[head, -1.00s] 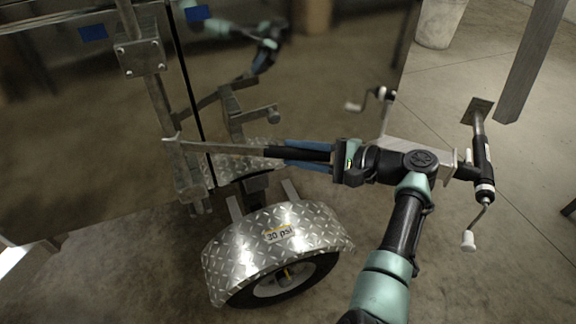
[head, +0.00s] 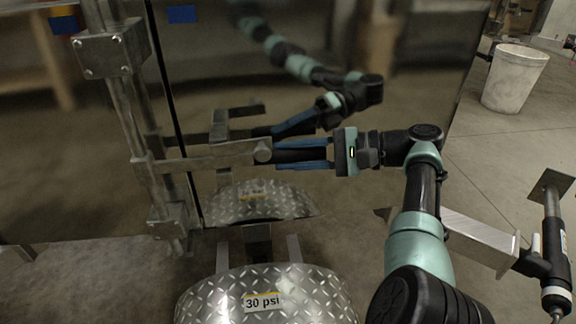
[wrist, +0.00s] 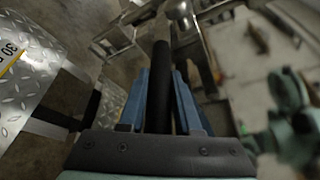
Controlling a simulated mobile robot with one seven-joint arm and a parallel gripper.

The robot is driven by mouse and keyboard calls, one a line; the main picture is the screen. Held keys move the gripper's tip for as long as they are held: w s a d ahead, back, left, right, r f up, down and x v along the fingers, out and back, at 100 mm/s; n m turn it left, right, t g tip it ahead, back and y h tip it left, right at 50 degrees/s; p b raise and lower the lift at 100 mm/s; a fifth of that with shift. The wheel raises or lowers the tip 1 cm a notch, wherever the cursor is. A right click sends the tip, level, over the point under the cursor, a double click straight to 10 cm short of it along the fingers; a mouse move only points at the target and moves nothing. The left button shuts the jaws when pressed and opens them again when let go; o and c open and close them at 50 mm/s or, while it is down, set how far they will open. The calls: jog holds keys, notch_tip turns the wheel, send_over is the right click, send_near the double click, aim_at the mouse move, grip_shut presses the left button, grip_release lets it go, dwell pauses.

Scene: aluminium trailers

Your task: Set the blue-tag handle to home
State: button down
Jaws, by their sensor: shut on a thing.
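The handle is a flat metal lever (head: 205,160) running sideways from the vertical lock rod on the trailer door to a black grip (head: 292,155). My gripper (head: 282,155) has its blue fingers closed around that grip, coming from the right. In the wrist view the black grip (wrist: 160,90) lies between the blue fingers. The lever is almost level, its right end slightly higher. One blue tag (head: 62,24) shows left of the door gap and another blue patch (head: 182,13) right of it. I cannot tell whether either is a reflection.
The shiny door panel (head: 340,60) mirrors my arm and the handle. A tread-plate fender (head: 265,295) marked 30 psi stands below the handle. A metal beam with a jack (head: 480,238) is at the right, near my arm. A white bucket (head: 515,78) stands on open floor at back right.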

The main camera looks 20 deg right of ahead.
jog(key=shift+w+r, duration=0.15)
jog(key=shift+w, duration=0.1)
dwell(0.3)
jog(key=c, duration=0.6)
grip_release()
jog(key=shift+w, duration=0.1)
